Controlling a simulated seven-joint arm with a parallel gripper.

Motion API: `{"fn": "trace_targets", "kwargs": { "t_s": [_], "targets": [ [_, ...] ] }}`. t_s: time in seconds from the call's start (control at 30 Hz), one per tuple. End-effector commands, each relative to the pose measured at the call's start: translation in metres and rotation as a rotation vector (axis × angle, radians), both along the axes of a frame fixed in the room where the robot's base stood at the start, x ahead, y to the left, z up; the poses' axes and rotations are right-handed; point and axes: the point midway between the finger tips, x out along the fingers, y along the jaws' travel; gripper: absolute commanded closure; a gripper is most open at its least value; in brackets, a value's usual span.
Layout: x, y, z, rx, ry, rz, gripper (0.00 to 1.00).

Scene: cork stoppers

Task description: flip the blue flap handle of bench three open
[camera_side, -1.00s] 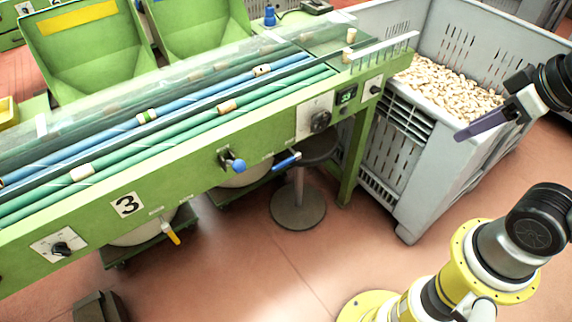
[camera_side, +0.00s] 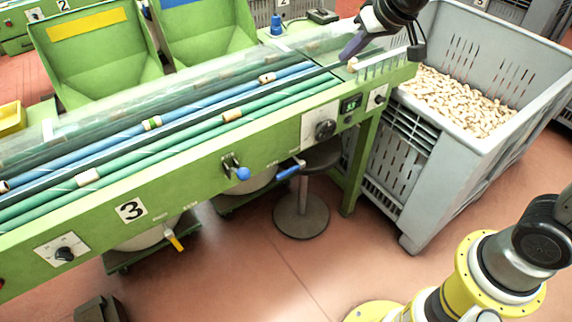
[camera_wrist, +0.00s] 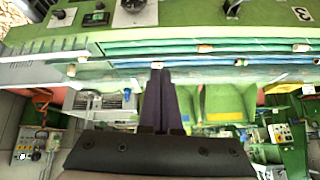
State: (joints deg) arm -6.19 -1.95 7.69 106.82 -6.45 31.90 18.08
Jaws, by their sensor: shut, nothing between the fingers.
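Bench three is the long green bench (camera_side: 95,228) with a "3" label, across the left and middle of the side view. Its blue flap handle (camera_side: 289,171) sticks out below the front panel, pointing down left. A blue ball-knobbed lever (camera_side: 242,173) is left of it, and a yellow handle (camera_side: 174,241) farther left. My gripper (camera_side: 345,57) appears over the bench's right end in the side view, well above and behind the blue handle. Its purple fingers are together and empty, also in the wrist view (camera_wrist: 160,73). The blue flap handle is not clear in the wrist view.
A grey crate (camera_side: 430,170) full of corks stands right of the bench. A round stool (camera_side: 300,216) is beneath the bench's right part. Blue and green rollers with scattered corks run along the bench top.

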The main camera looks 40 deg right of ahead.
Motion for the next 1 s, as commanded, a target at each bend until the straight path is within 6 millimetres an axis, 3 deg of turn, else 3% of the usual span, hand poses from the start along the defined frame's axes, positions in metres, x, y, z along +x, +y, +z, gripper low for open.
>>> {"fn": "trace_targets", "kwargs": {
  "t_s": [0.1,0.3,0.43,0.6,0.8,1.0],
  "targets": [
    [0.035,0.014,-0.035,-0.004,0.042,0.015,1.00],
    [0.079,0.039,-0.103,-0.013,0.116,0.043,1.00],
    [0.094,0.054,-0.154,-0.028,0.178,0.067,1.00],
    [0.095,0.068,-0.213,-0.049,0.266,0.095,1.00],
    [0.085,0.076,-0.250,-0.063,0.331,0.113,1.00],
    [0.083,0.079,-0.253,-0.065,0.337,0.118,1.00]
  ]
}}
